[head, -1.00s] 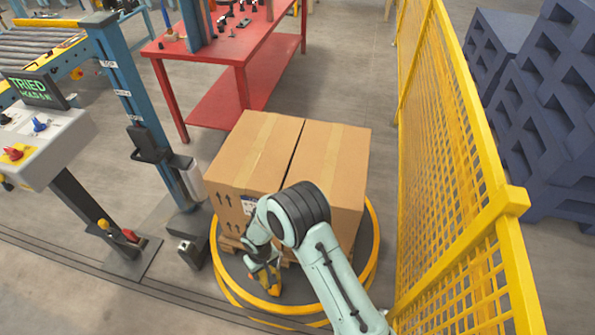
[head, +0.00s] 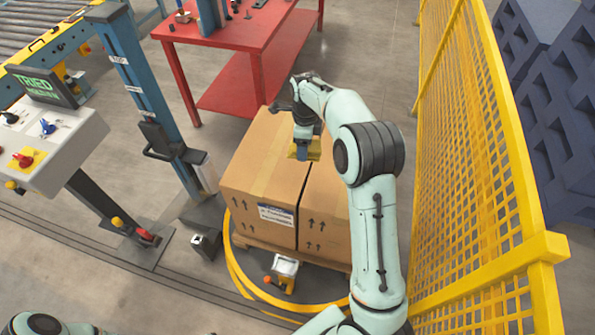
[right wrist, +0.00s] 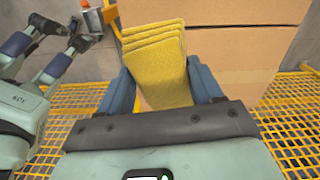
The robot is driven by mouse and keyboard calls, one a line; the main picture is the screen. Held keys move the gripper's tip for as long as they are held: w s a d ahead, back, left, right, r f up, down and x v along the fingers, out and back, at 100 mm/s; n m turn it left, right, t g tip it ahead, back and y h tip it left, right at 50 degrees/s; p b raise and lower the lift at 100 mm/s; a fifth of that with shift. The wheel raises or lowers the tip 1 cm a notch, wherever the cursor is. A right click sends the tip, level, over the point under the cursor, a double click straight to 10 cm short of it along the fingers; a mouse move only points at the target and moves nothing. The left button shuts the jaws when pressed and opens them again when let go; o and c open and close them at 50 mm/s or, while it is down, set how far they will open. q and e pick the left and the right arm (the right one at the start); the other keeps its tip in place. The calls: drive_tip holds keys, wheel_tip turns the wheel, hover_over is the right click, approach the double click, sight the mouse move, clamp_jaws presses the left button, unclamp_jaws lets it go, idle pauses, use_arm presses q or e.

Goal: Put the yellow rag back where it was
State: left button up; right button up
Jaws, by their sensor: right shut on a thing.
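The yellow rag (head: 313,148) is in my right gripper (head: 304,152), in front of and over the upper part of the cardboard boxes in the head view. In the right wrist view the rag (right wrist: 157,62) is a folded, layered pad between the two blue fingers of the right gripper (right wrist: 165,88), which are shut on it. I cannot tell whether the rag touches the box top.
Two cardboard boxes (head: 262,165) stand on a pallet on a yellow-rimmed turntable (head: 236,268). A small white and orange device (head: 285,272) is at its front. A yellow mesh fence (head: 470,150) is close on the right. A control panel (head: 50,145), blue post (head: 140,85) and red table (head: 235,50) stand left and behind.

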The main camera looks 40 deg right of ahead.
drive_tip(key=shift+w+d+r+m, duration=0.25)
drive_tip(key=shift+d+r+m, duration=0.2)
drive_tip(key=shift+r, duration=0.3)
drive_tip(key=shift+r+m, duration=0.25)
drive_tip(key=shift+m, duration=0.1)
drive_tip(key=shift+s+r, duration=0.1)
use_arm(q)
drive_tip(key=shift+w+r, duration=0.2)
drive_tip(key=shift+w, duration=0.1)
use_arm(e)
drive_tip(key=shift+s, duration=0.15)
wheel_tip(320, 180, down, 19)
drive_tip(key=shift+f+b, duration=0.1)
drive_tip(key=shift+b, duration=0.2)
drive_tip(key=shift+f, duration=0.25)
use_arm(q)
drive_tip(key=shift+s+f, duration=0.4)
drive_tip(key=shift+f, duration=0.1)
